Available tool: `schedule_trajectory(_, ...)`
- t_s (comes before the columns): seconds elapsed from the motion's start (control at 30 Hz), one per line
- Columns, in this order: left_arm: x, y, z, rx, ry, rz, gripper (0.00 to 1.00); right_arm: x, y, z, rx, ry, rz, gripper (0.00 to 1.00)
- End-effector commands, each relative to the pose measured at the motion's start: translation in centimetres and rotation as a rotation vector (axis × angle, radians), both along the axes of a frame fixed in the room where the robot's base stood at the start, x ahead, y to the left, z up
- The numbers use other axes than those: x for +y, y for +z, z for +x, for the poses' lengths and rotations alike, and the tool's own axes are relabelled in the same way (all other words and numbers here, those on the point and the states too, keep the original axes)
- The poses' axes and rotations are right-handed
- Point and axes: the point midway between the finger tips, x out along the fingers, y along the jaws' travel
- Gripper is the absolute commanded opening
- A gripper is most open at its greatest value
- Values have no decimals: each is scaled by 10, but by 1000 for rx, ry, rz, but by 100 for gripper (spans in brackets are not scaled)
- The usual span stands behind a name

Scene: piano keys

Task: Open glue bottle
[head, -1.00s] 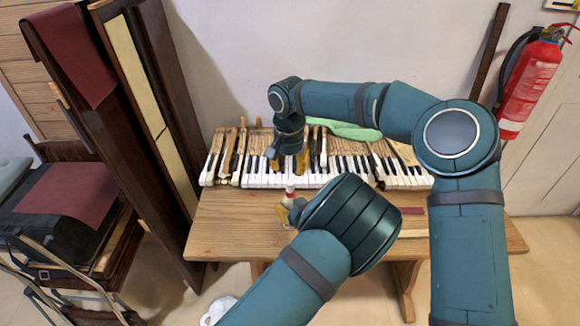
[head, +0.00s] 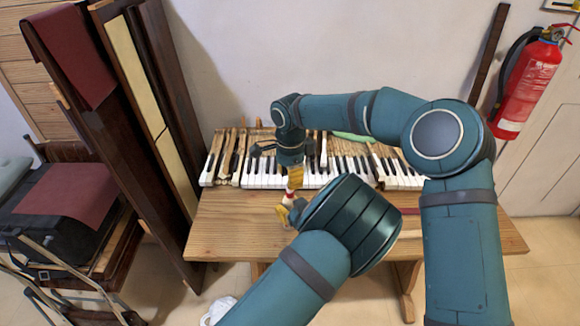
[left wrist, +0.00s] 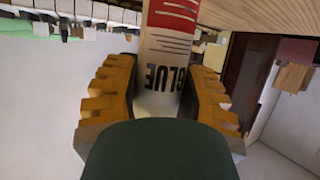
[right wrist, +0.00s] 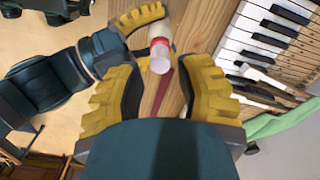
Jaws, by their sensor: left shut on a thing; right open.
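The glue bottle is white with a red band and black GLUE lettering, and it shows large in the left wrist view (left wrist: 165,60). In the head view the bottle (head: 291,193) is upright above the table's front part, partly hidden by my grippers. My left gripper (head: 287,208) is shut on its body, one finger on each side. My right gripper (head: 295,178) is open and points down just above the bottle. In the right wrist view the bottle's pale cap (right wrist: 159,64) is between and just beyond the open fingertips, apart from both fingers.
A wooden table (head: 225,235) carries a row of piano keys (head: 265,180) behind the bottle. A green object (head: 352,137) lies behind the keys. A tall dark wooden panel (head: 150,150) stands at the left. The table's front left is clear.

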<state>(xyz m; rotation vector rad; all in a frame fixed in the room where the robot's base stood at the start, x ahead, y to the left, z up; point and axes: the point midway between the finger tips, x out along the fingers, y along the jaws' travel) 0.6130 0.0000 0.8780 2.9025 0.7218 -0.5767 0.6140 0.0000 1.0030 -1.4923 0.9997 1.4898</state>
Motion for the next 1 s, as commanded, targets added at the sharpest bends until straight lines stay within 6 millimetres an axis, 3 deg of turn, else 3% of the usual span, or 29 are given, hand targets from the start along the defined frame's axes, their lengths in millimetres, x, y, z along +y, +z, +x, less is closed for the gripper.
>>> schedule_trajectory(0.1, 0, 0, 0, 0, 0, 0, 0, 0, -18, -1, 3, 1, 1, 34)
schedule_trajectory(0.3, 0, 0, 0, 0, 0, 0, 0, 1, -36, 0, 1, 2, 2, 34)
schedule_trajectory(0.67, 0, 0, 0, 0, 0, -1, 0, 0, -41, -1, 3, 2, 0, 37)
schedule_trajectory(0.77, 0, 0, 0, 0, 0, -1, 0, 0, -41, -1, 3, 2, 0, 2)
schedule_trajectory(1.0, 0, 0, 0, 0, 0, -1, 0, 0, -41, -1, 3, 2, 0, 0)
